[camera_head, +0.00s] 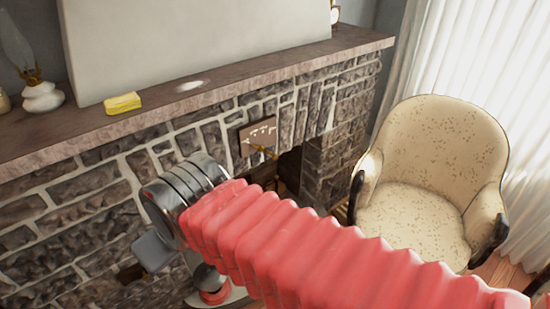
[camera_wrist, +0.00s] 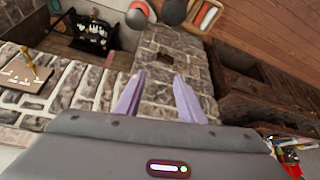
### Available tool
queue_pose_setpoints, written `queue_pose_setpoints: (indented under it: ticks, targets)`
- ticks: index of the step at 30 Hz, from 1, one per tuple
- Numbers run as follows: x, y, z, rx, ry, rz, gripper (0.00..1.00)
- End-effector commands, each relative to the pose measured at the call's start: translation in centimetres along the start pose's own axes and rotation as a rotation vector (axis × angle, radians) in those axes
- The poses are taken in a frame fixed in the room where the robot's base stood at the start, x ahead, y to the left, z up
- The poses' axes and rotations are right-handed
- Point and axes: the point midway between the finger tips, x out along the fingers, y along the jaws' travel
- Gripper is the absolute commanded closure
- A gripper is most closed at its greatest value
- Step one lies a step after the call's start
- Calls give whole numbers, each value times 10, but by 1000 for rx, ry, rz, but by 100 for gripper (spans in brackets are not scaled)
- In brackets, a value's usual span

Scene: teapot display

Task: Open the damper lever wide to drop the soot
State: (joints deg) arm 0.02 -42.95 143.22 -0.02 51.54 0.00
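The damper lever (camera_head: 263,150) is a small brass handle on a brown plate (camera_head: 256,134) with pale markings, set in the stone fireplace front above the firebox opening. In the wrist view the lever (camera_wrist: 28,62) and its plate (camera_wrist: 22,80) lie at the far left edge. My gripper (camera_wrist: 160,75) has two pale purple fingers, spread apart with nothing between them. It points at the stonework, well to the right of the lever in the wrist view and apart from it. In the head view my red-sleeved arm hides most of the gripper. No soot can be made out.
The firebox opening holds a black grate (camera_wrist: 93,33). The mantel (camera_head: 190,93) carries a yellow sponge (camera_head: 123,103) and an oil lamp (camera_head: 42,95). An armchair (camera_head: 425,160) stands right of the fireplace. A dark wooden cabinet (camera_wrist: 235,90) shows too.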

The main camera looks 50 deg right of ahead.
Motion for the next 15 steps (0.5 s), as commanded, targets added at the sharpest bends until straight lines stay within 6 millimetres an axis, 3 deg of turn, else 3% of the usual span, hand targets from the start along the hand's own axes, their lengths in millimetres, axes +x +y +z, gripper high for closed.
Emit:
queue_pose_setpoints:
  ticks: [5, 8, 15]
  targets:
    - [5, 10, -13, 14, 18, 25, 60]
    - [12, 19, -31, 27, 43, 59, 60]
    - [37, 82, -90, 71, 138, 182, 60]
